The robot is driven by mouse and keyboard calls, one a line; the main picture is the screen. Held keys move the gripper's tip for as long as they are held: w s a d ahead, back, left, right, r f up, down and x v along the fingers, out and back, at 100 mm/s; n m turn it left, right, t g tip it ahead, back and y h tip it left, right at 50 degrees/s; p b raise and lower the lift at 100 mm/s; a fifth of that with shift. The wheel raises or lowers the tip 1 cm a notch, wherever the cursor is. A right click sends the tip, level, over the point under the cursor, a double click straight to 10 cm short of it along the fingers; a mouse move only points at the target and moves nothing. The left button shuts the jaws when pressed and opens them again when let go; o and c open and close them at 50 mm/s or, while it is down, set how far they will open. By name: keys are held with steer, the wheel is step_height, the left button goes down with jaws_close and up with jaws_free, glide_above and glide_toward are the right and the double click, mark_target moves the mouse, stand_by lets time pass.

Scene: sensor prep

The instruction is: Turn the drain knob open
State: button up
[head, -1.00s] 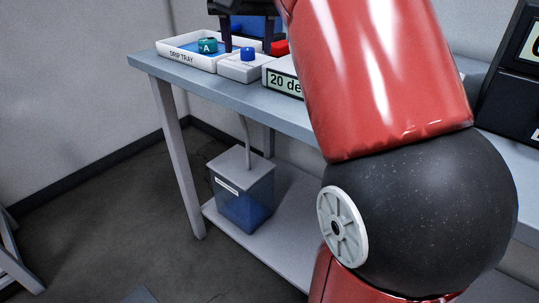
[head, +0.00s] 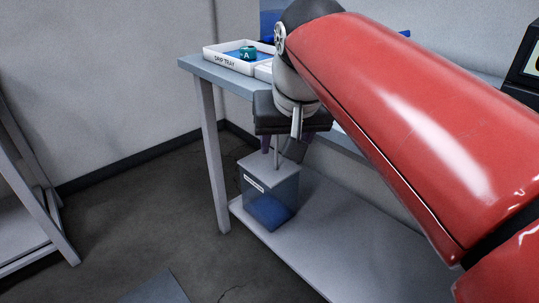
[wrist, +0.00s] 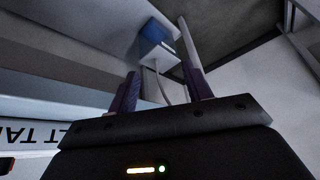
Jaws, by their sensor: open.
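The blue knob on its white box beside the drip tray is hidden behind my arm now. Only a sliver of that white box (head: 263,71) shows at the tray's right. My gripper (head: 287,143) hangs in front of the table edge, below the tabletop, with its fingers apart and nothing between them in the head view. In the wrist view my gripper (wrist: 160,75) has its two dark purple fingers apart. A thin tube shows between and beyond them, but I cannot tell how far off it is.
The drip tray (head: 216,55) holds a teal piece (head: 247,53) marked A. A container with blue liquid (head: 268,208) stands on the lower shelf (head: 310,235) and shows in the wrist view (wrist: 152,34). A table leg (head: 213,150) stands left. The floor at left is largely clear.

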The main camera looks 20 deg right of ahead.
steer(key=s+f, duration=0.1)
steer(key=s+a+f, duration=0.1)
steer(key=f, duration=0.1)
steer(key=shift+s, duration=0.3)
steer(key=s+a+f+n, duration=0.2)
steer(key=s+f, duration=0.5)
steer(key=f, duration=0.5)
steer(key=shift+f+y, duration=0.2)
steer(key=shift+y, duration=0.2)
